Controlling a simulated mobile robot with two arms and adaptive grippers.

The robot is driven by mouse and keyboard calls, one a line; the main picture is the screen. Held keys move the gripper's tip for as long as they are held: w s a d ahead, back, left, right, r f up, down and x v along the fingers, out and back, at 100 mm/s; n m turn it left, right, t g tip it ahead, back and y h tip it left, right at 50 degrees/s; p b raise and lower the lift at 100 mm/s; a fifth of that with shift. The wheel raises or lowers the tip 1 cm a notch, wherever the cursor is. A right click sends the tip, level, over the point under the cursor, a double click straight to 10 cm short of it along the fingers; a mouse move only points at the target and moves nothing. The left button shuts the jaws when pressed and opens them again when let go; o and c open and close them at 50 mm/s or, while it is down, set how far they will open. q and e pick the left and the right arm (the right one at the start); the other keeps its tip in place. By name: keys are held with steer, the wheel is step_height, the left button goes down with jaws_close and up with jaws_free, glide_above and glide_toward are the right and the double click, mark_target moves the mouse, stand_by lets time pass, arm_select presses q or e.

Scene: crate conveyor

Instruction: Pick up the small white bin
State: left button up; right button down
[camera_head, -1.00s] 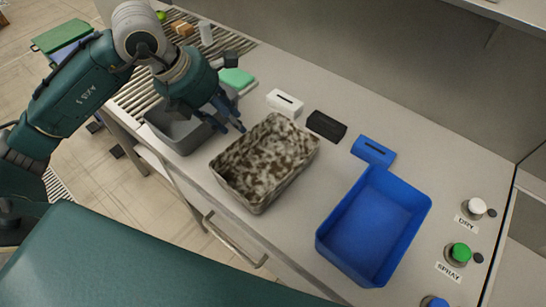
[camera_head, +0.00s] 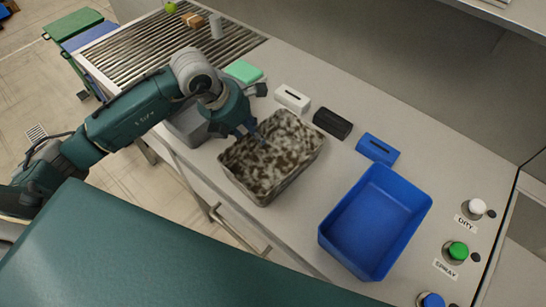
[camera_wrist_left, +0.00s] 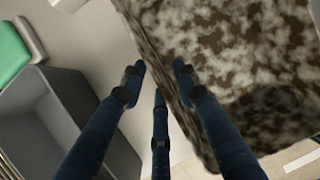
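A bin with a white and brown blotched surface (camera_head: 287,187) stands on the grey counter, left of a blue bin. It also shows in the left wrist view (camera_wrist_left: 235,50). A small white slotted box (camera_head: 292,98) lies behind it. My left gripper (camera_head: 250,133) is at the blotched bin's left back rim. In the left wrist view its fingers (camera_wrist_left: 158,76) are spread and empty. One finger overlaps the bin's rim and the others show outside it. I cannot tell whether they touch it. My right gripper is not in view.
A grey bin (camera_head: 188,128) is partly hidden behind my left arm. The blue bin (camera_head: 372,262) stands at right. A black slotted box (camera_head: 332,124), a blue slotted box (camera_head: 377,149) and a green block (camera_head: 243,71) lie behind. Buttons (camera_head: 458,251) line the right edge. A roller conveyor (camera_head: 150,50) is at back left.

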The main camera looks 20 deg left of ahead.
arm_select(q)
steer(key=shift+c, duration=0.5)
jaws_close()
steer(key=shift+r, duration=0.1)
